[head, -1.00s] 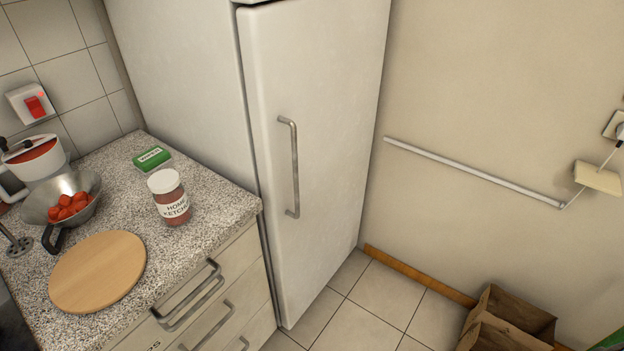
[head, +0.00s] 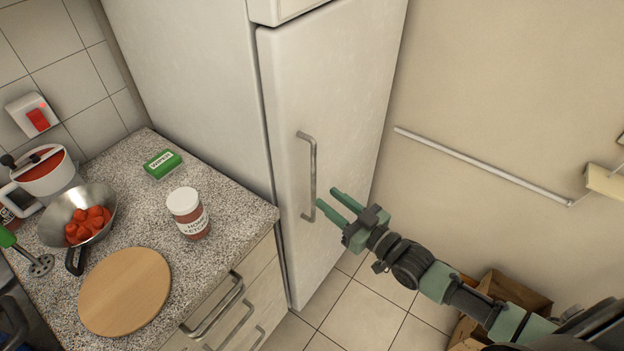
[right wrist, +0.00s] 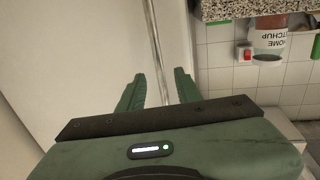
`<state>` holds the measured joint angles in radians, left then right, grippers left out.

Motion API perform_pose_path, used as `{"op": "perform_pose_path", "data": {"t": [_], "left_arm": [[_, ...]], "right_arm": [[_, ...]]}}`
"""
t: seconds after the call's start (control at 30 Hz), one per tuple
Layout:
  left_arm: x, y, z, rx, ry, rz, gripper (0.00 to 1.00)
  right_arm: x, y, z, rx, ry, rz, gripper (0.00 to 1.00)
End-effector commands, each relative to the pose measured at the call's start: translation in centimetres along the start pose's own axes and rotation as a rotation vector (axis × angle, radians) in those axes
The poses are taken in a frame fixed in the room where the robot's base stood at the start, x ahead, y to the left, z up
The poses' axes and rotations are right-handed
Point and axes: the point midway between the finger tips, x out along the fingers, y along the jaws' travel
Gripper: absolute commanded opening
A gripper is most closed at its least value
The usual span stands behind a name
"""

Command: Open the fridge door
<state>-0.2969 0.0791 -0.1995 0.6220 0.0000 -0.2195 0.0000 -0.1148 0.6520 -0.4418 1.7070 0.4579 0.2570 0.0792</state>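The tall white fridge door (head: 340,90) is shut in the head view. Its grey vertical bar handle (head: 313,165) is on the door's left part. My right gripper (head: 332,197) is open and empty, with its green fingers pointing at the lower end of the handle from the right. In the right wrist view the handle bar (right wrist: 156,45) runs between the two spread fingers of the gripper (right wrist: 158,88). I cannot tell whether the bar is between the fingers in depth or ahead of them. My left gripper is not in view.
The counter (head: 235,215) left of the fridge holds a ketchup jar (head: 187,213), a green box (head: 163,163), a round board (head: 125,290) and a pan (head: 72,215). Tiled floor is open before the fridge.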

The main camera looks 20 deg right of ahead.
Motion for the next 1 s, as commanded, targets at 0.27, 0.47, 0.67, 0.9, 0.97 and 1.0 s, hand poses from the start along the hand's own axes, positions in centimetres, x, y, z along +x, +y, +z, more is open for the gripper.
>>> {"op": "perform_pose_path", "data": {"t": [0.27,0.47,0.67,0.9,0.97,1.0], "left_arm": [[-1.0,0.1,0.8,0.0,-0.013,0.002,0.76],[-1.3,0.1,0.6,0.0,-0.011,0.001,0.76],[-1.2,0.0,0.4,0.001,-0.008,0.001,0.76],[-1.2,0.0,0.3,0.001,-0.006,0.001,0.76],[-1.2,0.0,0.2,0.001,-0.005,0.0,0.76],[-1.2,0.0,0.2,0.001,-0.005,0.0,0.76]], "right_arm": [[4.7,0.1,-0.2,-0.001,0.0,0.002,0.34],[6.4,0.1,0.1,-0.001,-0.002,0.002,0.34],[6.7,0.1,0.1,-0.001,-0.003,0.002,0.34],[6.6,0.1,0.1,-0.002,-0.003,0.002,0.0],[6.6,0.1,0.1,-0.002,-0.003,0.002,0.0],[6.6,0.1,0.1,-0.002,-0.003,0.002,0.0]]}}
